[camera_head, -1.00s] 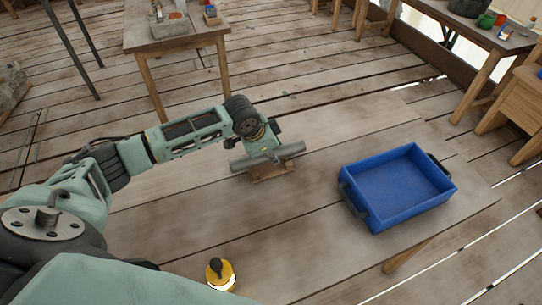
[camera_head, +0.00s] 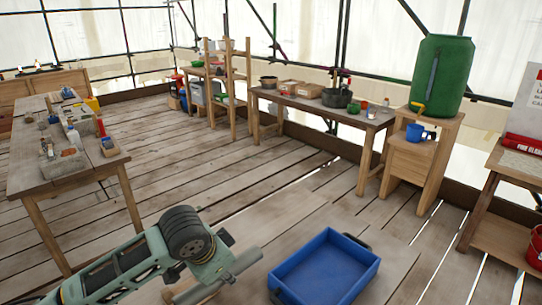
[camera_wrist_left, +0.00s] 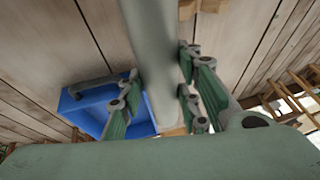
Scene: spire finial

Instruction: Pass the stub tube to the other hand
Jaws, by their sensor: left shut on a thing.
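The stub tube (camera_head: 240,265) is a grey cylinder at the bottom of the head view, left of the blue tray. My left gripper (camera_head: 208,272) is shut on it, with the tube sticking out on the right side. In the left wrist view the tube (camera_wrist_left: 152,45) runs between the fingers of my left gripper (camera_wrist_left: 158,100), which close on it from both sides. A piece of wood shows just under the tube; I cannot tell whether they touch. My right gripper is not in view.
A blue tray (camera_head: 300,270) with dark handles stands just right of the tube and looks empty. A workbench (camera_head: 62,180) with tools and boxes is at the left. Another bench (camera_head: 300,103) and a stand with a green barrel (camera_head: 441,75) are at the back.

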